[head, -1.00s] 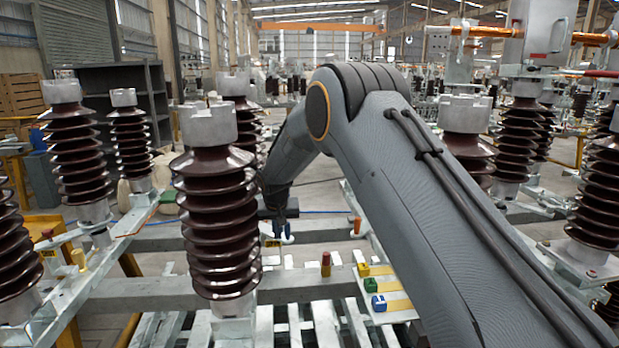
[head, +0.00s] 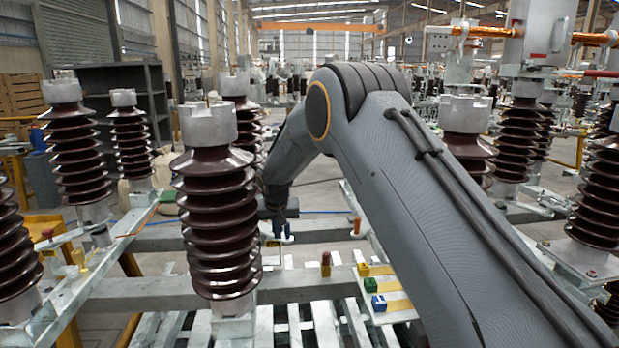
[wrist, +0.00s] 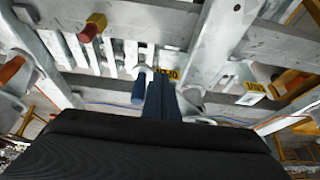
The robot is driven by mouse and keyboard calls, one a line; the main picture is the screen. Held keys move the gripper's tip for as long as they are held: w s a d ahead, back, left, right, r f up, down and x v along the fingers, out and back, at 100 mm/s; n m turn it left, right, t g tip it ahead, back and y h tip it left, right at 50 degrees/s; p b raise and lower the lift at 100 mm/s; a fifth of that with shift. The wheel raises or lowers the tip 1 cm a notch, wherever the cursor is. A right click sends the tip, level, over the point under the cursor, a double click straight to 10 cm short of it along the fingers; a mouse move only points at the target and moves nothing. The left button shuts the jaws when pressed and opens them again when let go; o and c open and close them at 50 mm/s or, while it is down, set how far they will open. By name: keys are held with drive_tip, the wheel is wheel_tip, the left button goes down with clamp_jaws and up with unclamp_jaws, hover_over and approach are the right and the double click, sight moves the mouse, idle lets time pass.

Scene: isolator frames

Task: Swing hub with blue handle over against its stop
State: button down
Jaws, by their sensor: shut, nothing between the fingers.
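The blue handle (wrist: 139,88) stands up from a small pale hub (wrist: 144,70) on the grey frame in the wrist view. My gripper (wrist: 158,84) is shut and empty, with its dark fingers just right of the handle there. I cannot tell whether they touch it. A yellow label (wrist: 167,73) lies behind the fingertips. In the head view, the blue handle (head: 287,230) shows small beside my gripper (head: 276,228), beyond the near brown insulator. I cannot make out the stop, and the fingers hide part of the hub area.
A near brown insulator (head: 217,225) stands left of my arm. A red-and-yellow handle (head: 325,264) and an orange one (head: 357,226) stand on the frame. A blue block (head: 379,303) and a green block (head: 370,285) sit on a plate. Frame beams (wrist: 215,45) lie close around my gripper.

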drive_tip(key=shift+w, duration=0.1)
idle(0.6)
drive_tip(key=shift+w+d+b, duration=0.45)
drive_tip(key=shift+w+d, duration=0.1)
drive_tip(key=shift+w, duration=0.05)
idle(0.4)
drive_tip(key=shift+s+a, duration=0.55)
drive_tip(key=shift+s, duration=0.2)
wheel_tip(320, 180, up, 9)
drive_tip(key=p, duration=0.3)
idle(0.4)
